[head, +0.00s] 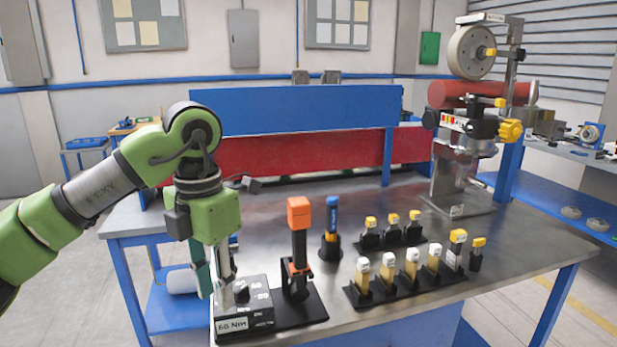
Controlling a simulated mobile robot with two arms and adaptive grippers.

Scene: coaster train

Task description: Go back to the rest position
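My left gripper (212,272) points down at the front left of the steel table (380,205), over a black holder (243,310) with a "60 Nm" label. A teal upright part (201,272) and a silver upright part (225,268) show just under its green and black body. I cannot tell whether its fingers are open or shut, or whether they touch these parts. My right gripper is not in view.
Right of the gripper stand an orange-topped tool (299,218) and a blue-topped tool (332,218). Several white- and yellow-capped pieces stand in black racks (405,290). A fixture with a grey wheel (471,52) and red cylinder (475,93) stands back right. The table's back left is mostly clear.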

